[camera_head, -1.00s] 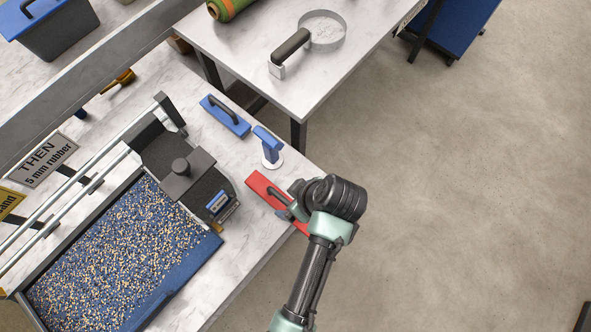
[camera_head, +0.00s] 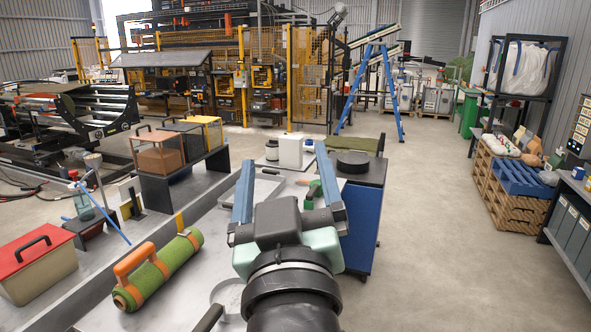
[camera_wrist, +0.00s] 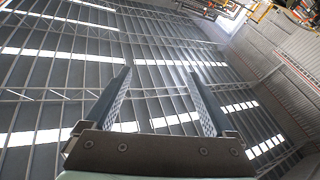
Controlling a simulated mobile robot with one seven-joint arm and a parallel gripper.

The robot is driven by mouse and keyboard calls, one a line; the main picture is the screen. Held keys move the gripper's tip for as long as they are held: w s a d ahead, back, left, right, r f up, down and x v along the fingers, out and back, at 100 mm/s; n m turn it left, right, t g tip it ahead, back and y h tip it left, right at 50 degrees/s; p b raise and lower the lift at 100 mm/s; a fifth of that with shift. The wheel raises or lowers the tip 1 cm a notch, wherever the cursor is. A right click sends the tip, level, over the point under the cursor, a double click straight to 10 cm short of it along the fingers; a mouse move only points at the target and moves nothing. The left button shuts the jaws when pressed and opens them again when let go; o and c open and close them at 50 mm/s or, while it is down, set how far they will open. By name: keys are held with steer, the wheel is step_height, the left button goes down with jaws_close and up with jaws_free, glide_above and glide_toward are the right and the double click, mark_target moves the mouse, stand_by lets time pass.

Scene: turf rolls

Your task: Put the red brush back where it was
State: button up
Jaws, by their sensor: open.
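My gripper (camera_head: 284,157) is raised in the middle of the head view, its two blue fingers spread apart with nothing between them. In the wrist view my gripper (camera_wrist: 159,75) is also open and empty, pointing up at the roof beams. The red brush shows in neither view now, and neither does the worktable where it lay. I cannot tell its present state from these frames.
A green roll with an orange handle (camera_head: 160,270) lies on the grey table left of my arm. A red-lidded box (camera_head: 38,262) stands further left. A blue cabinet (camera_head: 361,225) stands right of my gripper. Concrete floor (camera_head: 440,230) is clear to the right.

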steer(key=s+r+m+t, duration=0.2)
steer(key=s+r+t, duration=0.1)
steer(key=s+r, duration=0.2)
steer(key=s+d+r+m+t+h, duration=0.1)
steer(key=s+r+t, duration=0.2)
steer(key=s+r, duration=0.3)
step_height(320, 180, up, 5)
steer(key=shift+f+m, duration=0.2)
steer(key=shift+m, duration=0.2)
steer(key=shift+d, duration=0.1)
